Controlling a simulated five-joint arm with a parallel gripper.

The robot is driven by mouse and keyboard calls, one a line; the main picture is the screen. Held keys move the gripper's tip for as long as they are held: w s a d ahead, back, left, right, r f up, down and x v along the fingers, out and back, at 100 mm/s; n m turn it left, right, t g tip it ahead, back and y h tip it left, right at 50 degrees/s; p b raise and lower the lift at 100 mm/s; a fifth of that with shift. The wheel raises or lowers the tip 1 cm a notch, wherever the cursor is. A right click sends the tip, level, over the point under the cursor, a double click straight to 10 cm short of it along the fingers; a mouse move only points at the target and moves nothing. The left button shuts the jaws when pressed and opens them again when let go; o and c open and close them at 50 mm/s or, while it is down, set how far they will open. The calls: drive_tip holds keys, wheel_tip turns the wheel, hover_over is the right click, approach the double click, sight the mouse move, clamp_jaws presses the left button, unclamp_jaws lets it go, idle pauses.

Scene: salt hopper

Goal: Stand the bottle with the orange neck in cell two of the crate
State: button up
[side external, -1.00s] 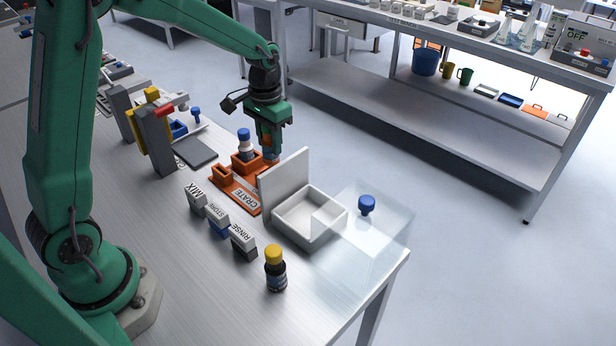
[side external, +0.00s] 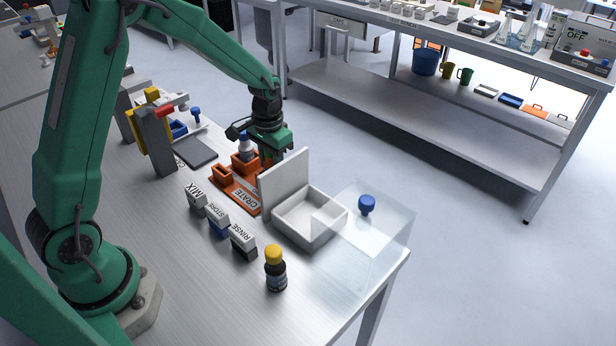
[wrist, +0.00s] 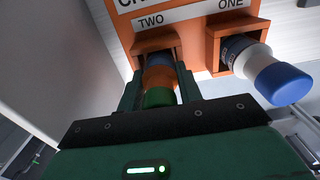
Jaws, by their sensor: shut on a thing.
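The orange crate (side external: 222,183) stands on the bench; its labels TWO and ONE read clearly in the wrist view (wrist: 198,22). The bottle with the orange neck (wrist: 157,77) has a green cap (wrist: 158,98) and is at the opening of cell two. My gripper (wrist: 159,88) is shut on this bottle, one finger on each side. In the side view my gripper (side external: 270,158) is low over the crate's far end and the bottle is hidden. Its base is hidden, so I cannot tell whether it touches the cell floor. A blue-capped bottle (wrist: 275,80) stands in cell one.
A white box with a raised lid (side external: 284,180) stands close beside the crate and my gripper. A clear box (side external: 375,235), a yellow-capped bottle (side external: 275,268) and the MIX (side external: 196,199), STORE (side external: 217,221) and RINSE (side external: 243,243) blocks stand nearer.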

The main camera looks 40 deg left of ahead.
drive_tip(key=o, duration=1)
drive_tip(key=shift+f, duration=0.1)
wheel_tip(320, 180, up, 12)
drive_tip(key=shift+f, duration=0.25)
drive_tip(key=shift+r, duration=0.4)
drive_tip(key=shift+s+r, duration=0.1)
